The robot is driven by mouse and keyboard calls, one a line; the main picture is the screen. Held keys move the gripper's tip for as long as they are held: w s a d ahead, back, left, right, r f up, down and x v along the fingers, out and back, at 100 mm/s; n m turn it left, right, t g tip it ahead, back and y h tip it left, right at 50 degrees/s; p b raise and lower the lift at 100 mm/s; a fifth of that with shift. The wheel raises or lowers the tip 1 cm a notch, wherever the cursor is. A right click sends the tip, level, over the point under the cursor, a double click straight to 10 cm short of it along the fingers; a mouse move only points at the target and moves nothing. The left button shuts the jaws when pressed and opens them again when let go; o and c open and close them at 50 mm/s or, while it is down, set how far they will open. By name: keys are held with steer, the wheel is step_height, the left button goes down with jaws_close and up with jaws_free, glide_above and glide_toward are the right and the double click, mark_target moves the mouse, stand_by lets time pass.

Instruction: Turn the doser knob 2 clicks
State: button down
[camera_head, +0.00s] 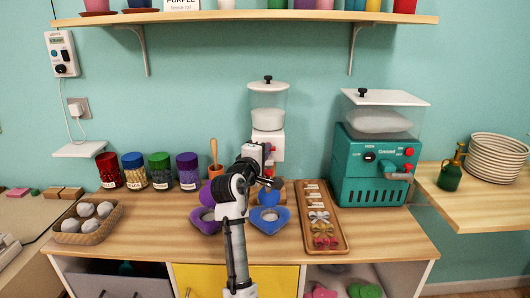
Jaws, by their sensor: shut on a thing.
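The doser (268,120) is a white dispenser with a clear hopper and a black-knobbed lid, standing at the middle back of the counter. My gripper (268,172) is at the lower front of the doser, shut. It appears to be shut on the doser knob, a small red part of which shows beside the fingers. My own arm hides most of the knob and the fingertips, so the knob's angle cannot be read.
Blue (270,222) and purple (205,222) heart-shaped boxes lie in front of the doser. A wooden tray (340,244) of bows and a teal machine (365,170) stand to the right. Lidded jars (160,172) and a basket (90,236) are left. A shelf (250,16) hangs above.

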steer(key=shift+r, duration=0.1)
steer(key=m+p, duration=0.1)
steer(key=m+g+y+p, duration=0.1)
steer(key=m+p, duration=0.1)
steer(key=shift+r, duration=0.3)
steer(key=m+y+p, duration=0.1)
steer(key=m+p, duration=0.1)
steer(key=m+g+y+p, duration=0.1)
steer(key=m+p, duration=0.1)
steer(key=m, duration=0.1)
steer(key=shift+d+r+y, duration=0.1)
steer(key=shift+d+y, duration=0.05)
steer(key=shift+y, duration=0.15)
steer(key=m+y+p, duration=0.1)
steer(key=m, duration=0.1)
steer(key=shift+d+m+g+p, duration=0.15)
steer(key=shift+m+g+p, duration=0.15)
steer(key=shift+g+p, duration=0.1)
steer(key=shift+d+m+y+p, duration=0.1)
steer(key=shift+m+y+p, duration=0.25)
steer(key=shift+m+y, duration=0.75)
steer(key=c, duration=1.5)
jaws_free()
steer(key=shift+c, duration=0.2)
